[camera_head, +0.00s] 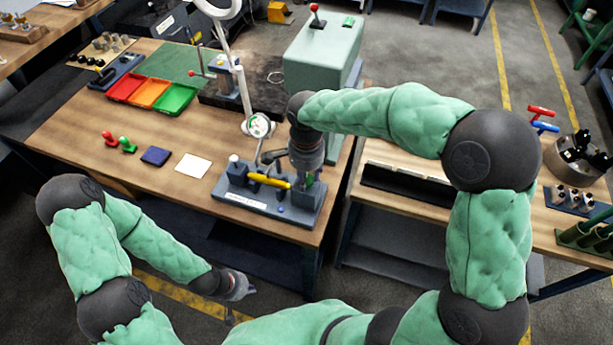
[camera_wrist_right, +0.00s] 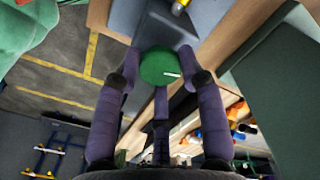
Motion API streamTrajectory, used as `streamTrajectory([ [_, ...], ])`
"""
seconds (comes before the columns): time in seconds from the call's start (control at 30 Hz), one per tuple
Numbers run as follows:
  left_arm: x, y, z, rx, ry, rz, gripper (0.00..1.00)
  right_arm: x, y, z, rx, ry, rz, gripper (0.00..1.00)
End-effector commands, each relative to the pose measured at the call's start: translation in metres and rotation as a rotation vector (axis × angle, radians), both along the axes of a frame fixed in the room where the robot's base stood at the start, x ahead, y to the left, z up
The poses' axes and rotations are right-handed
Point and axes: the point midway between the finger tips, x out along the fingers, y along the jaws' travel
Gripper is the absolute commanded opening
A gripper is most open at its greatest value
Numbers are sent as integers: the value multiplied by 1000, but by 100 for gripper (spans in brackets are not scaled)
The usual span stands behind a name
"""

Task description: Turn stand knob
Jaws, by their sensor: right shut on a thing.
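The stand (camera_head: 255,205) is a blue-grey base with a yellow bar (camera_head: 270,180), at the front edge of the wooden table. Its knob (camera_wrist_right: 157,66) shows in the right wrist view as a round green disc with a white mark. My right gripper (camera_wrist_right: 161,72) is shut on the knob, with purple fingers around its rim. In the head view my right gripper (camera_head: 306,178) reaches down at the stand's right end, and the arm hides most of the knob. My left gripper (camera_head: 240,288) hangs in front of the table, away from the stand; its fingers are too small to read.
Red, orange and green trays (camera_head: 150,94) sit at the back left of the table. A white ring-lamp arm (camera_head: 241,85) and a pale green machine (camera_head: 322,55) stand behind the stand. A blue pad (camera_head: 156,156) and a white card (camera_head: 193,165) lie to its left.

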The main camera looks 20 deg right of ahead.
Motion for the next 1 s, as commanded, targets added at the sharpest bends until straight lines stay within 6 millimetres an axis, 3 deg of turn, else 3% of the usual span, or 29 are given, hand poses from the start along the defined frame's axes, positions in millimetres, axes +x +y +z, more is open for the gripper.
streamTrajectory([
  [0.5,0,0,-10,0,0,0,0,-1,0,-2,0,3,-404,8],
  [1.0,0,0,-12,0,0,0,0,-1,0,-1,0,2,-527,8],
])
